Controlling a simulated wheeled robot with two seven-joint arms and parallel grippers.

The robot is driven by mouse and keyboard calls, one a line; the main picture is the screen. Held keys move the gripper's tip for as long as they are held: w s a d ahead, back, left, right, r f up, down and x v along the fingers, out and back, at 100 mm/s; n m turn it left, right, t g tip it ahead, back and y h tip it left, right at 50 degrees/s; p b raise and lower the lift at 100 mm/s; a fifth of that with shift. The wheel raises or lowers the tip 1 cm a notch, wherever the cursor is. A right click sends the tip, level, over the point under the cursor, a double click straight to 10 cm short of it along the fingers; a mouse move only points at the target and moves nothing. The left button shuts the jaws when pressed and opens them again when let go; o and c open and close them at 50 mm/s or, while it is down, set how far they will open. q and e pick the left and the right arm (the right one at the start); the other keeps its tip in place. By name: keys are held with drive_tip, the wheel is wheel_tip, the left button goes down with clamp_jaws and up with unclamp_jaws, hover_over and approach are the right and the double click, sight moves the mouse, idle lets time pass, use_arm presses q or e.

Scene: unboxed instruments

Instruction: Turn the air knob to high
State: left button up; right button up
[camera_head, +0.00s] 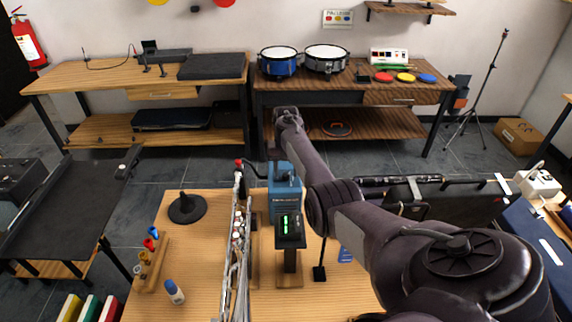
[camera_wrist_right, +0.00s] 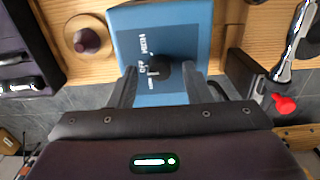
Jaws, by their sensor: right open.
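The blue air unit (camera_head: 285,192) stands on the wooden table in the head view. In the right wrist view its blue face (camera_wrist_right: 130,25) carries a dark round knob (camera_wrist_right: 158,72) with white lettering beside it, including what looks like HIGH and OFF. Which mark the knob points to cannot be made out. My right gripper (camera_wrist_right: 159,90) is open, with one finger on each side of the knob. Whether the fingers touch it cannot be told. In the head view my right arm reaches over the unit and the fingertips are not clear. My left gripper is not in view.
A black device with a green display (camera_head: 290,228) stands in front of the unit. Long silvery instruments (camera_head: 237,250) stand close to its left. A black disc stand (camera_head: 187,207) and a white bottle with a blue cap (camera_head: 174,291) are farther left.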

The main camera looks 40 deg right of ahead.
drive_tip(key=shift+f, duration=0.15)
clamp_jaws()
drive_tip(key=shift+m, duration=0.3)
drive_tip(key=m, duration=1.1)
idle(0.5)
drive_tip(key=shift+m, duration=0.3)
